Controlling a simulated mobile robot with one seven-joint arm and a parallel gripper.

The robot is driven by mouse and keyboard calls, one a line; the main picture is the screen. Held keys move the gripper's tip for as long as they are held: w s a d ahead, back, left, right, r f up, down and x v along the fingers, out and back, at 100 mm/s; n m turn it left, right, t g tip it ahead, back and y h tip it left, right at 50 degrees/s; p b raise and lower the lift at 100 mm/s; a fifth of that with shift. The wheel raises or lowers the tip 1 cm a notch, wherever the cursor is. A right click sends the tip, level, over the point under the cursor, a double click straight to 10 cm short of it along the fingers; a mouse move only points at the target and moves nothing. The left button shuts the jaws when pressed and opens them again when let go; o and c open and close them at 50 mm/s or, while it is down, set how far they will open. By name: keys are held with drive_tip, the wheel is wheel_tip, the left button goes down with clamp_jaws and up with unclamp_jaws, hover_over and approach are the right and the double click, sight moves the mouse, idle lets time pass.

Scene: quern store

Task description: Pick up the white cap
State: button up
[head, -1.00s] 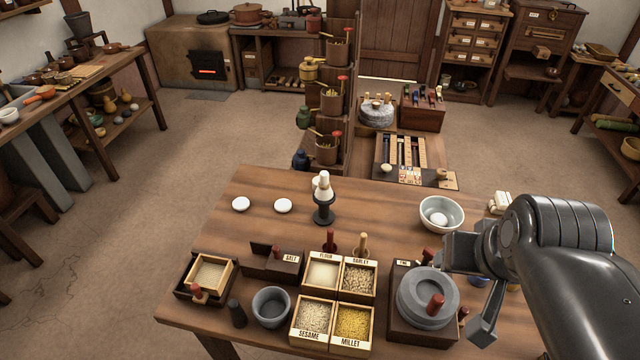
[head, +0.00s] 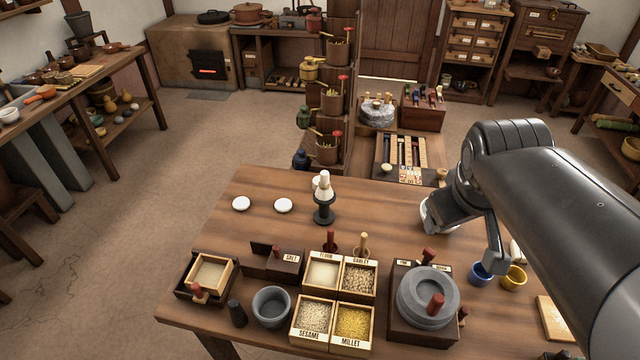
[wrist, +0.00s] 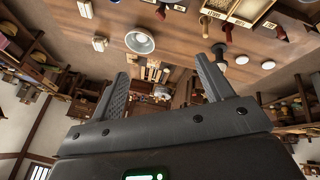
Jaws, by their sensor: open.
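Two flat round white pieces, which look like caps, lie on the table: a left one (head: 241,204) and a right one (head: 283,205). I cannot tell which is the white cap. Behind a black stand (head: 324,212) with a pale cone-shaped top (head: 324,187), another white piece (head: 316,183) is partly hidden. Two white pieces also show at the right of the wrist view (wrist: 267,65). My gripper (wrist: 165,82) is open and empty, above the right part of the table, well right of these pieces. In the head view my arm hides most of it.
A pale bowl (wrist: 139,41) stands near my gripper in the wrist view. Grain boxes (head: 354,322), a grey mortar (head: 271,307) and a quern (head: 425,300) fill the table's front. A blue cup (head: 481,273) and yellow cup (head: 514,278) stand right. The left back tabletop is mostly clear.

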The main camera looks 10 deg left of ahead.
drive_tip(key=w+a+f+n, duration=0.2)
drive_tip(key=w+a+n, duration=0.2)
drive_tip(key=w+n, duration=0.3)
drive_tip(key=w+a+f+n, duration=0.1)
drive_tip(key=w+a+n, duration=0.35)
drive_tip(key=w, duration=0.45)
drive_tip(key=w+a+f+n, duration=0.2)
drive_tip(key=w+a+n, duration=0.35)
drive_tip(key=w, duration=0.25)
drive_tip(key=w+a+f+n, duration=0.5)
drive_tip(key=w+f, duration=0.1)
drive_tip(key=f, duration=0.3)
drive_tip(key=w+a+f+n+y, duration=0.1)
drive_tip(key=w+a+f+n, duration=0.4)
drive_tip(key=f, duration=0.4)
drive_tip(key=w+a+f+n+g, duration=0.1)
drive_tip(key=w+a+f+n, duration=0.4)
drive_tip(key=f, duration=0.3)
drive_tip(key=shift+w+a+f+n+y, duration=0.15)
drive_tip(key=shift+w+a+f+y, duration=0.05)
drive_tip(key=shift+w+a, duration=0.25)
drive_tip(key=shift+w+a+f+n+y, duration=0.2)
drive_tip(key=shift+w+a, duration=0.1)
drive_tip(key=shift+w, duration=0.15)
drive_tip(key=shift+x, duration=2.55)
drive_tip(key=shift+s+d+f, duration=0.1)
drive_tip(key=shift+s+d, duration=0.05)
drive_tip(key=shift+c, duration=0.4)
drive_tip(key=c, duration=1)
